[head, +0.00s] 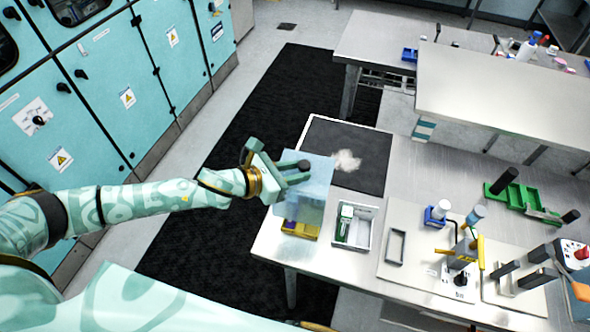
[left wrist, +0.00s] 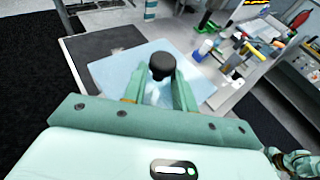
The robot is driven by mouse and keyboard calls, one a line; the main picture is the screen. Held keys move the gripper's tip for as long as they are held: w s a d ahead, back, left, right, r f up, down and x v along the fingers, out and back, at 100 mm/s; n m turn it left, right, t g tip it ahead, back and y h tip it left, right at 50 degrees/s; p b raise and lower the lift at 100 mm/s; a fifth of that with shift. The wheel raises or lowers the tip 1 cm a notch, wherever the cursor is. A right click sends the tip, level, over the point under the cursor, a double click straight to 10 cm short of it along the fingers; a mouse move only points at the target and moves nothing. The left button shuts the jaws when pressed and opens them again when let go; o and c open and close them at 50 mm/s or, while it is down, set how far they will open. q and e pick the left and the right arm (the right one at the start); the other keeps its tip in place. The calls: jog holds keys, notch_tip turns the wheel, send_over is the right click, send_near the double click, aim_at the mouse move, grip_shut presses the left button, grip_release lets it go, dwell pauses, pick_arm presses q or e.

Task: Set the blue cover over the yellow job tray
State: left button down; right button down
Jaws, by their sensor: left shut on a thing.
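The blue cover (head: 314,203) is a translucent light-blue box with a dark round knob on top. My left gripper (head: 299,172) is shut on its knob. In the left wrist view the cover (left wrist: 105,75) spreads below my left gripper (left wrist: 160,80), whose fingers sit either side of the black knob. The yellow job tray (head: 300,230) is at the front left of the steel table, below the cover and partly seen through it. The cover hides much of the tray, so I cannot tell whether they touch. My right gripper is not in view.
A white tray (head: 366,238) with a green and white item stands right of the yellow tray. A dark mat (head: 340,150) with a pale patch lies behind.

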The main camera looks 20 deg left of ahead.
pick_arm(q)
jog(key=shift+f+b, duration=2.05)
jog(key=shift+f, duration=0.25)
jog(key=shift+f+b, duration=1.95)
jog(key=shift+f, duration=0.5)
jog(key=c, duration=1)
grip_release()
jog(key=shift+c, duration=0.2)
notch_tip(320, 180, up, 7)
jog(key=p, duration=0.7)
